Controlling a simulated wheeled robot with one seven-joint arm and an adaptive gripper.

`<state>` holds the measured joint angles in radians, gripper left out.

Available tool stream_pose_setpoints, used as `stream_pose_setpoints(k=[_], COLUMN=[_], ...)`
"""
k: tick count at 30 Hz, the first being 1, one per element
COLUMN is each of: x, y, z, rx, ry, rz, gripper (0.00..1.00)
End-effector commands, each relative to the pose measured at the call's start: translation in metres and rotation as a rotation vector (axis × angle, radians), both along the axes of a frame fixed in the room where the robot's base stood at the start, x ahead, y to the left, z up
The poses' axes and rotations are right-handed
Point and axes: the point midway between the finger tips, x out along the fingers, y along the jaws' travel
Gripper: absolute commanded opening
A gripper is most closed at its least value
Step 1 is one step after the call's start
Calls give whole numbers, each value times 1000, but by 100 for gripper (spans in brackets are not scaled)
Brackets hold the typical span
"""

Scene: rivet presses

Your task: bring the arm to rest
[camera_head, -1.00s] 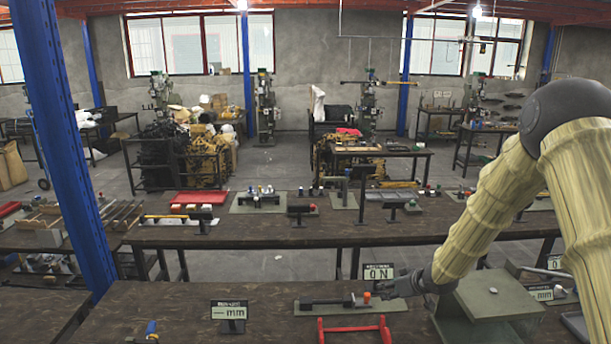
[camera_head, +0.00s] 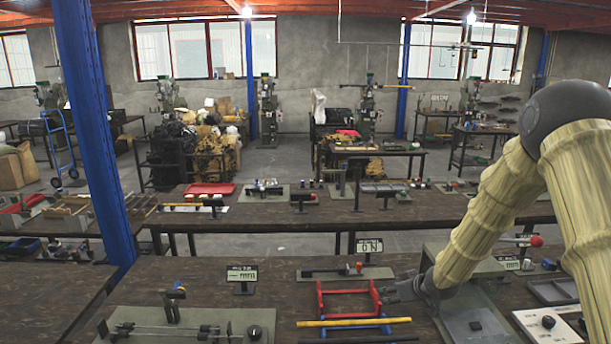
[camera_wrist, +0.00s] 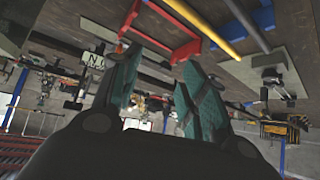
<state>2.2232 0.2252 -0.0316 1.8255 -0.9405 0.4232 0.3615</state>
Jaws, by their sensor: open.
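My gripper (camera_head: 392,289) is at the end of my arm, which comes in from the right in a fabric-like yellow sleeve. It hangs above the near workbench (camera_head: 70,290), just right of a red frame (camera_head: 348,300). In the wrist view my gripper (camera_wrist: 160,95) shows two teal-lined fingers spread apart with nothing between them. The red frame (camera_wrist: 172,30) lies beyond the fingertips there. The gripper looks clear of the frame, but the exact gap is hard to judge.
Yellow and dark bars (camera_head: 355,322) lie in front of the frame. A display reading "ON" (camera_head: 369,246) and one reading "mm" (camera_head: 241,274) stand on the bench. A grey-green press base (camera_head: 480,310) sits under my arm. A blue post (camera_head: 88,130) rises at left.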

Motion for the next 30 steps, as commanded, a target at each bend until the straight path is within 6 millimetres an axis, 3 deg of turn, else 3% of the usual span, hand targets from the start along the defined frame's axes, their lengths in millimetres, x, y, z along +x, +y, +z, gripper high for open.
stream_pose_setpoints(k=[11,17,23,30], x=[-47,-89,-166,-275], y=[17,30,45,55], z=[-68,-125,-209,-295], rx=[31,50,64,49], ry=[81,155,277,429], rz=[-32,-67,-130,-223], gripper=[43,43,43,43])
